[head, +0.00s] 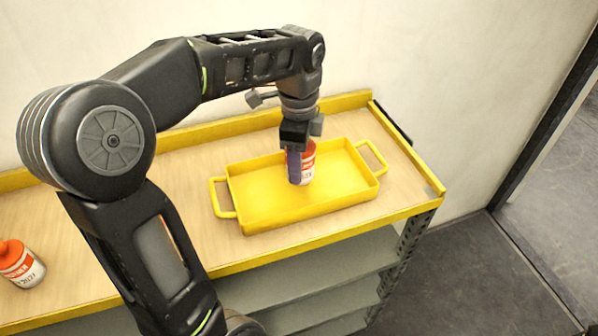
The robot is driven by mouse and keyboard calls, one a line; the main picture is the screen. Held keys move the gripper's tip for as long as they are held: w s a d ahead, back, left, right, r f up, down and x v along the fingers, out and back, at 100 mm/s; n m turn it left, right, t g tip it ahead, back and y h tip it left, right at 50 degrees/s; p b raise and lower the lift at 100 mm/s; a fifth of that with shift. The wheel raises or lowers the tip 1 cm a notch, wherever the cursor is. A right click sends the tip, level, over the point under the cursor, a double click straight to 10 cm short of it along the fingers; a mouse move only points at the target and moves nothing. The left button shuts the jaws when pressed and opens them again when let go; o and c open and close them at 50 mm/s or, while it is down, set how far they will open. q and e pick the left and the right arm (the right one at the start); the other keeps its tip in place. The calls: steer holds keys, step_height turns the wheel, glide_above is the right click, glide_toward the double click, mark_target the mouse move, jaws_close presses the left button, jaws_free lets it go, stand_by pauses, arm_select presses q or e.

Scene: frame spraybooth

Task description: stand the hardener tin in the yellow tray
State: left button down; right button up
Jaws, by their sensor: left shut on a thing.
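The yellow tray (262,212), with a handle at each end, sits on the wooden top of a shelf unit. A small red and white tin (308,165), which I take for the hardener tin, is upright inside the tray's outline, near its middle. My left gripper (300,168) comes down from above and is shut on the tin, with a finger covering its left side. I cannot tell whether the tin's base touches the tray floor. My right gripper is not in view.
A white tin with an orange cap and red label (21,264) stands at the far left of the shelf top (170,170). A raised yellow rim runs along the back wall. Grey lower shelves (310,268) show below the front edge. Floor lies open at the right.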

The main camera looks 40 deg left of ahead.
arm_select(q)
step_height(320, 180, down, 3)
steer(key=shift+r, duration=0.1)
steer(key=shift+f, duration=0.45)
steer(key=shift+f, duration=0.1)
steer(key=c, duration=0.5)
jaws_free()
